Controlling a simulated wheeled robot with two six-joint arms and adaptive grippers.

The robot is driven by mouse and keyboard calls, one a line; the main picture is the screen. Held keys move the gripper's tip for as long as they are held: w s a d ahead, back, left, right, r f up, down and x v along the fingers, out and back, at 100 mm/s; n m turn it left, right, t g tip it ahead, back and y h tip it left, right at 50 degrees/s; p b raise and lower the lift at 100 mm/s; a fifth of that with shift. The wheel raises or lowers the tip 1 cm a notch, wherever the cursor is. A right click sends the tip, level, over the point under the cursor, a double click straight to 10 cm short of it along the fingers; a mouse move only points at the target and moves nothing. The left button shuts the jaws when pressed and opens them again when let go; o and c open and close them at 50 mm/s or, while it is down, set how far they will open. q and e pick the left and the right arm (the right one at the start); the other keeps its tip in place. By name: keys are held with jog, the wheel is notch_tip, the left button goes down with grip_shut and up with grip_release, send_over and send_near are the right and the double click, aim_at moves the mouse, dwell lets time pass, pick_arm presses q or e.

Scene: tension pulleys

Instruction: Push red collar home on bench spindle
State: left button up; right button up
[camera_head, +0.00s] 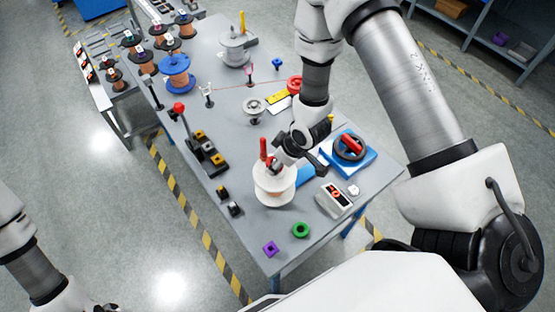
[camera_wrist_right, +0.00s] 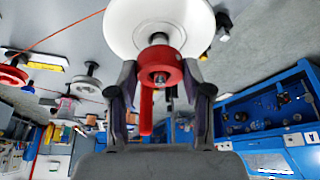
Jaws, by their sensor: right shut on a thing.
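The red collar (camera_wrist_right: 160,66) is a ring with a long red handle (camera_wrist_right: 146,112); the handle also shows upright in the head view (camera_head: 263,149). My right gripper (camera_wrist_right: 160,78) is shut on the collar, one finger on each side. A grey spindle end shows in the collar's centre, and the collar is around it. The white spool (camera_head: 274,190) stands on the bench just below the gripper (camera_head: 275,163); its flange (camera_wrist_right: 130,22) is beyond the collar in the wrist view. Whether collar and spool touch is unclear. My left arm is at the lower left, its gripper out of frame.
On the grey bench (camera_head: 225,115), a blue handwheel unit (camera_head: 365,163) and a grey box (camera_head: 334,199) stand right of the spool. A red-knobbed lever (camera_head: 179,108) stands left.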

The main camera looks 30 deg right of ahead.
jog(key=shift+f+b, duration=0.7)
jog(key=shift+f, duration=0.45)
jog(key=shift+f, duration=0.25)
jog(key=shift+s+f, duration=0.15)
dwell(0.8)
jog(key=o, duration=1.2)
